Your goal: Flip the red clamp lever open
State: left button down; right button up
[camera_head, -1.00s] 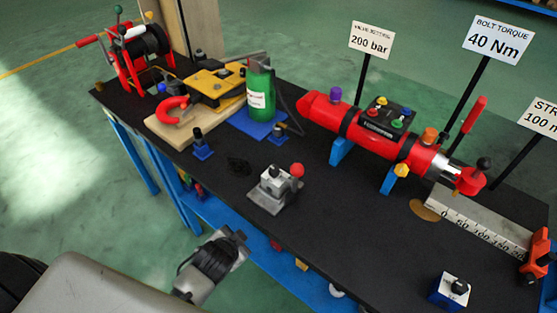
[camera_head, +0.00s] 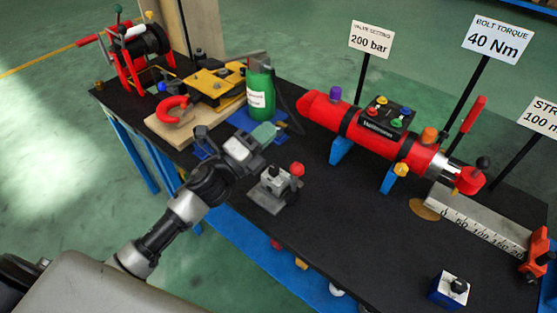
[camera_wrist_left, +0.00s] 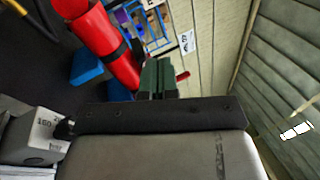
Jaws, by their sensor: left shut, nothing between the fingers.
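A small grey clamp-like block (camera_head: 272,187) with a red ball-ended knob (camera_head: 297,169) stands on the black bench top, near its front edge. A long red lever handle (camera_head: 473,113) rises at the right end of the red cylinder (camera_head: 372,132); I cannot tell for sure which is the clamp lever. My left gripper (camera_head: 266,134) has green fingertips and is above the bench, behind and left of the grey block, apart from the red knob. In the left wrist view its fingers (camera_wrist_left: 158,78) are together and empty. My right gripper is out of view.
A green bottle (camera_head: 260,92) stands behind my left gripper. A red reel (camera_head: 140,50) and a red horseshoe-shaped piece (camera_head: 172,108) are at the far left. An orange clamp (camera_head: 537,254) and a steel ruler block (camera_head: 480,222) are at the right.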

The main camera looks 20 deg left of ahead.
pick_arm(q)
jog(key=a+f+m+g, duration=0.1)
jog(key=a+m+g, duration=0.3)
jog(key=m+g, duration=0.5)
jog(key=s+a+f+m+g+h, duration=0.1)
jog(key=a+m+g, duration=0.4)
jog(key=m+g, duration=0.5)
jog(key=m, duration=0.8)
jog(key=shift+h, duration=0.3)
jog(key=p, duration=0.4)
send_near(295, 178)
notch_tip(295, 178, down, 2)
jog(key=d, duration=0.1)
jog(key=d+p, duration=0.1)
jog(key=d, duration=0.1)
jog(key=shift+w+r, duration=0.1)
jog(key=shift+w, duration=0.15)
jog(key=shift+d+p, duration=0.4)
jog(key=shift+d, duration=0.25)
